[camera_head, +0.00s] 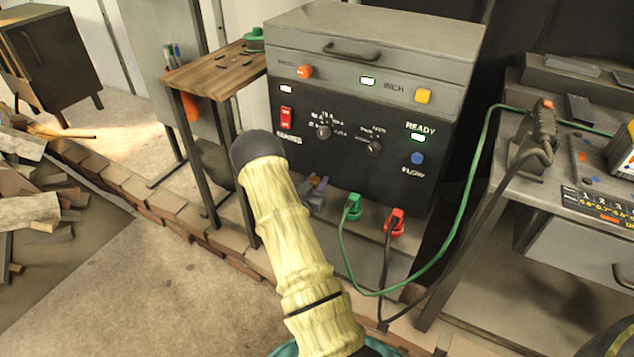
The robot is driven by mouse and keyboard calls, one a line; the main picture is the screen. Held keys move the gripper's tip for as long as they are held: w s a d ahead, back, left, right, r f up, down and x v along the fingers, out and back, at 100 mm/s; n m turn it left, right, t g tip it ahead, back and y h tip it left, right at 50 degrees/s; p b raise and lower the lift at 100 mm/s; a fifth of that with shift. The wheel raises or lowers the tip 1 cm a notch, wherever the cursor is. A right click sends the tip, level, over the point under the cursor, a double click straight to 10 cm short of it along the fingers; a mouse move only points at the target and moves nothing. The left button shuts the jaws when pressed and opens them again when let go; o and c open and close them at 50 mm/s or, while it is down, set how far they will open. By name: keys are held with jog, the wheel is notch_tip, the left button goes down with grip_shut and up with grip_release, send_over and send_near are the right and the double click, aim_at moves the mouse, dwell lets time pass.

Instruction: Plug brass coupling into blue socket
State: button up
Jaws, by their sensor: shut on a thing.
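My gripper (315,192) shows only in part, as small grey fingers just right of my pale arm, low in front of the dark machine's face. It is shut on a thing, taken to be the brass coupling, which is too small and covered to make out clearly. Bluish patches show around the fingertips, at the left end of the row with the green and red plugs. I cannot tell whether they are the blue socket or whether the coupling touches it. My arm hides the area to the left.
A green plug (352,208) and a red plug (395,222) sit low on the machine (345,175), with cables hanging in front. A wooden side table (212,74) stands to the left. A grey bench (560,195) stands to the right. Open floor lies at lower left.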

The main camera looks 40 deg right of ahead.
jog(key=shift+f+b, duration=0.45)
jog(key=shift+f, duration=0.1)
dwell(0.4)
jog(key=o, duration=0.8)
jog(key=p+v, duration=0.1)
jog(key=v, duration=1)
dwell(0.4)
dwell(0.7)
